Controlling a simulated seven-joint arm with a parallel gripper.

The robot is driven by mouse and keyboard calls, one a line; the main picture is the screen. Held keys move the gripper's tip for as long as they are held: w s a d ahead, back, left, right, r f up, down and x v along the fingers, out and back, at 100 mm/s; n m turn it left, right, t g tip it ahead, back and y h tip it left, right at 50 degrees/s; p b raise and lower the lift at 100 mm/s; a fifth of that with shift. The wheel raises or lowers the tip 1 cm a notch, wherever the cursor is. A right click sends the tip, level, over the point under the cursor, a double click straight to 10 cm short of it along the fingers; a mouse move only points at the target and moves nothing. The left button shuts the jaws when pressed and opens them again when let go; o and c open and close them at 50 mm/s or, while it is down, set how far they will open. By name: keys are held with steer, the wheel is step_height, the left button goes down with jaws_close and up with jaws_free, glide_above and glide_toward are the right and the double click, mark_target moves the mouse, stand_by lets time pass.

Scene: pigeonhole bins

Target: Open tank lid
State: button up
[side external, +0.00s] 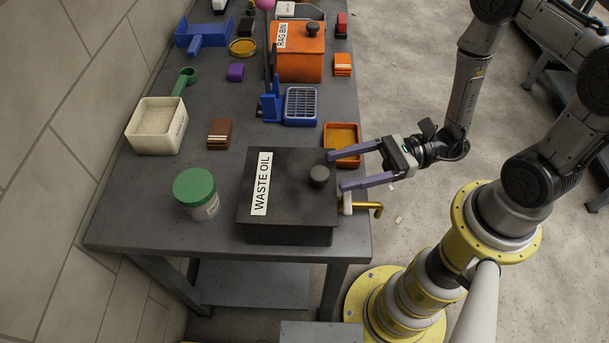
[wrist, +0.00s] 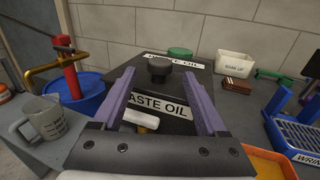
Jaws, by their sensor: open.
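The tank is a dark box labelled WASTE OIL (side external: 285,226) at the front of the bench. Its flat dark lid (side external: 290,165) is closed and has a round black knob (side external: 319,176) near the right side. In the wrist view the knob (wrist: 160,68) stands ahead, between the lines of the two fingers. My gripper (side external: 336,171) is open and empty, with its purple fingers spread level beside the knob's edge of the tank. The fingertips (wrist: 166,80) appear short of the knob or just beside it; exact contact cannot be told.
An orange tray (side external: 342,132) sits close behind my gripper. A brass tap (side external: 366,207) juts from the tank's right side. A green-lidded jar (side external: 196,190) stands left of the tank. An orange rag bin (side external: 297,62) and a blue rack (side external: 300,104) stand farther back.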

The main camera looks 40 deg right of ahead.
mark_target(305, 187)
steer(key=shift+x, duration=4.2)
jaws_close()
